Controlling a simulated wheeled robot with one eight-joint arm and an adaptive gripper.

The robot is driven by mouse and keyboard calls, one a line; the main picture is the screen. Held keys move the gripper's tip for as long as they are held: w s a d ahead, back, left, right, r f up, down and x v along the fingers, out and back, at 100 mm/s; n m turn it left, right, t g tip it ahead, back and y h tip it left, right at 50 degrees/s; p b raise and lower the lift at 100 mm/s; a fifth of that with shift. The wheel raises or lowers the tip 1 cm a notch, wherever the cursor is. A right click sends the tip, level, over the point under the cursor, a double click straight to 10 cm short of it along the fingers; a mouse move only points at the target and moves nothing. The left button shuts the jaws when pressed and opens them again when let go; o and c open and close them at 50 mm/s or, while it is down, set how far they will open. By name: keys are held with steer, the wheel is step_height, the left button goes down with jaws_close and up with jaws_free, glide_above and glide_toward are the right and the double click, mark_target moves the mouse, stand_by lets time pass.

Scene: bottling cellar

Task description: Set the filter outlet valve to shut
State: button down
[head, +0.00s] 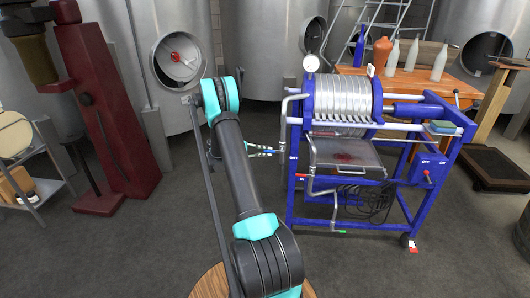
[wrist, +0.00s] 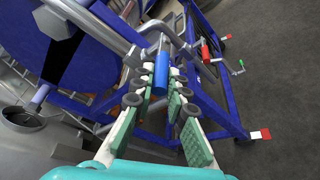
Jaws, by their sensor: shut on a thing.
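The filter press (head: 341,97) is a blue frame with a stack of grey plates and steel pipes. A blue valve handle (wrist: 161,72) lies between my gripper's fingers (wrist: 158,80) in the wrist view, and the pads close on it. In the head view my gripper (head: 270,151) reaches the left side of the press, at a small blue handle (head: 284,153). Which handle is the outlet valve I cannot read from the labels.
A pressure gauge (head: 311,63) stands on top of the press pipe. A drip tray (head: 346,157) lies under the plates. A wooden table (head: 410,80) with bottles is behind. A dark red machine (head: 97,100) stands at left. Grey floor (head: 150,240) is clear in front.

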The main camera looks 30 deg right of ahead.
steer(key=shift+f, duration=0.1)
steer(key=c, duration=1.5)
jaws_free()
steer(key=v, duration=1.2)
